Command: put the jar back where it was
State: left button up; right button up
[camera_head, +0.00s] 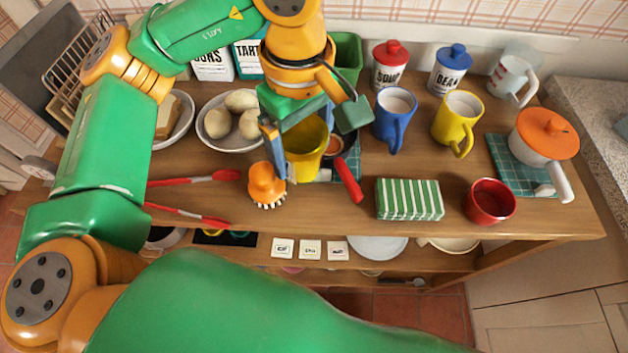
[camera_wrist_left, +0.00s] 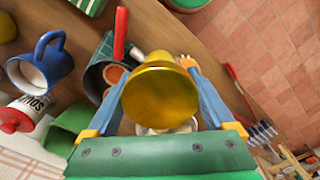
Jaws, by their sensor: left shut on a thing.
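My left gripper (camera_head: 303,148) is shut on a yellow vessel (camera_head: 306,160), with a blue finger on either side of it. The vessel looks upright, over or beside a dark pan; whether it touches the counter is unclear. In the left wrist view the yellow vessel (camera_wrist_left: 160,98) fills the space between the fingers. Two lidded jars stand at the back: one with a red lid (camera_head: 391,65) and one with a blue lid (camera_head: 449,68). The red-lidded jar (camera_wrist_left: 22,115) also shows in the wrist view. Which jar the task means is unclear. My right gripper is out of view.
A red-handled pan (camera_head: 347,180) on a teal cloth, an orange brush (camera_head: 266,187) and a bowl of potatoes (camera_head: 230,140) crowd the vessel. Blue (camera_head: 393,120) and yellow (camera_head: 457,121) mugs stand right. A striped green box (camera_head: 409,199) lies in front; bare wood surrounds it.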

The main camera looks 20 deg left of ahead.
pick_arm(q)
jog(key=d+f, duration=0.1)
jog(key=f, duration=0.1)
jog(key=s+f+p, duration=0.1)
jog(key=f, duration=0.2)
jog(key=s+d+f+p, duration=0.1)
jog(key=f, duration=0.1)
jog(key=shift+s+d+f, duration=0.1)
jog(key=shift+d+f, duration=0.2)
jog(key=shift+f, duration=0.2)
jog(key=o, duration=1.4)
jog(key=shift+f, duration=0.15)
jog(key=shift+o, duration=0.7)
